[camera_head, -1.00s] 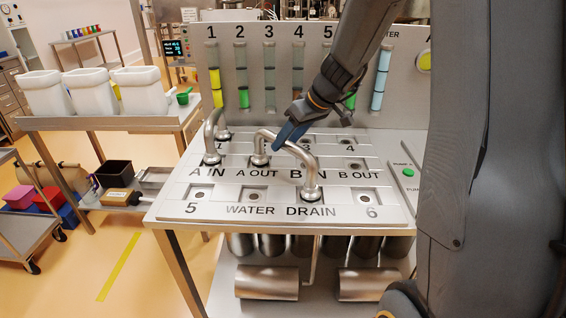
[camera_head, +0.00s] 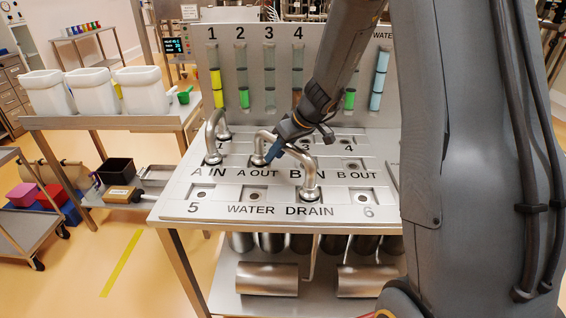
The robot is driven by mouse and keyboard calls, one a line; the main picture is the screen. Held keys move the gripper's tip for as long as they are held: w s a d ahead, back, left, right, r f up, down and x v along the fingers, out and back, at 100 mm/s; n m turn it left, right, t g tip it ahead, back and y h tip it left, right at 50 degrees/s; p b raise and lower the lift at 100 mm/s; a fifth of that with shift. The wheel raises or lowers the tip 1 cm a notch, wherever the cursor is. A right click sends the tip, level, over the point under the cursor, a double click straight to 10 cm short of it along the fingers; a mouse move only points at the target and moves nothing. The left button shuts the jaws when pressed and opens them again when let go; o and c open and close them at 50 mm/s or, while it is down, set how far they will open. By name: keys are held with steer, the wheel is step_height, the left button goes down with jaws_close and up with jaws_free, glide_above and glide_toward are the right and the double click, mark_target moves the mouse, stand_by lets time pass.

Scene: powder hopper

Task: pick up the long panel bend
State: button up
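Two shiny steel pipe bends stand on the steel port panel (camera_head: 232,209). The shorter-looking bend (camera_head: 210,132) stands at the left, from a port near 1 to A IN. My gripper (camera_head: 271,154) points down at the left end of the longer bend, its blue fingers overlapping that bend in the picture. I cannot tell whether they touch it or how far apart they are.
Numbered sight tubes, some with coloured fill (camera_head: 243,90), line the upright back panel behind the ports. Open ports 5 (camera_head: 198,195) and 6 are at the front. A side table (camera_head: 100,122) with white bins stands at the left. My arm covers the right side.

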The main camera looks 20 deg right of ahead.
jaws_close()
steer(key=shift+r, duration=0.1)
